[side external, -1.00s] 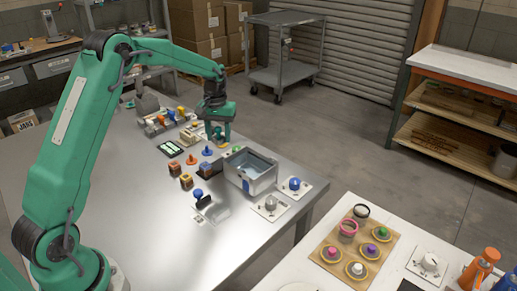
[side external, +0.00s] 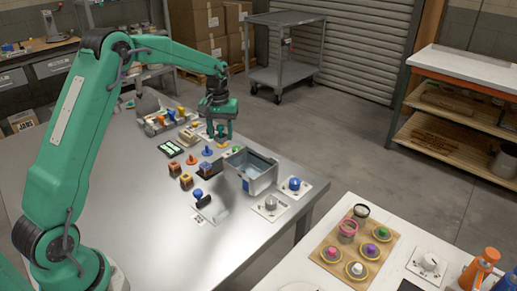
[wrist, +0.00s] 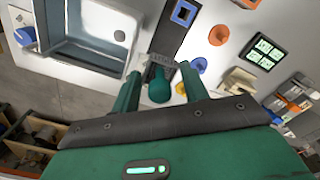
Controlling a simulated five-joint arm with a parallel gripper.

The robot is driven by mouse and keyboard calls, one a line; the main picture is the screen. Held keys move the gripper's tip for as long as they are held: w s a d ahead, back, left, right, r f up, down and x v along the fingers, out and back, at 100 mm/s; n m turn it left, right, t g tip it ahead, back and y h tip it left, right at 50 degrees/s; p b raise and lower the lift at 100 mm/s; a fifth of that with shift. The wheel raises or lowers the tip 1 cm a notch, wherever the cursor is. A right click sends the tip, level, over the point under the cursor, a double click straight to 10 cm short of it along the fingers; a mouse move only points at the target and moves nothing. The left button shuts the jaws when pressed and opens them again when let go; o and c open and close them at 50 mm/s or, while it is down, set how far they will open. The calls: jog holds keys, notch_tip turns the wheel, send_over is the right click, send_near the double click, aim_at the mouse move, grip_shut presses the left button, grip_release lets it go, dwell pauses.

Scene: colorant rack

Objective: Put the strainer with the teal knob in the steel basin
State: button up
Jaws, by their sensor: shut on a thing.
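My gripper (side external: 221,133) is above the far part of the metal table, up and left of the steel basin (side external: 262,162). In the wrist view, its fingers (wrist: 160,72) are closed about a dark teal knob (wrist: 159,91), with a grey part at the fingertips. The strainer below the knob is mostly hidden, and its outline cannot be told. The basin also shows at upper left in the wrist view (wrist: 105,27). It is open and looks empty.
A dark tray with green-white cells (side external: 172,149) lies further left. A blue-knobbed plate (side external: 294,184) is right of the basin. The table's near part is clear.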

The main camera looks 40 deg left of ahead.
aim_at(241, 153)
jog(key=shift+s+d+r+n, duration=0.65)
jog(key=shift+d+n, duration=1.45)
jog(key=shift+d, duration=2.5)
jog(key=shift+s+d+r+n, duration=0.15)
jog(key=shift+s+d+n, duration=1.4)
jog(key=shift+d, duration=3)
jog(key=shift+n, duration=0.55)
jog(key=w+a+f, duration=0.2)
jog(key=a, duration=0.1)
jog(key=w+a+f, duration=0.2)
jog(key=a, duration=0.2)
jog(key=w+a+f, duration=0.1)
jog(key=a+f, duration=0.2)
jog(key=shift+w+a, duration=0.35)
jog(key=shift+w, duration=0.05)
jog(key=shift+f, duration=0.1)
jog(key=shift+f, duration=1.95)
jog(key=shift+f, duration=0.1)
jog(key=o, duration=0.7)
jog(key=shift+o, duration=0.2)
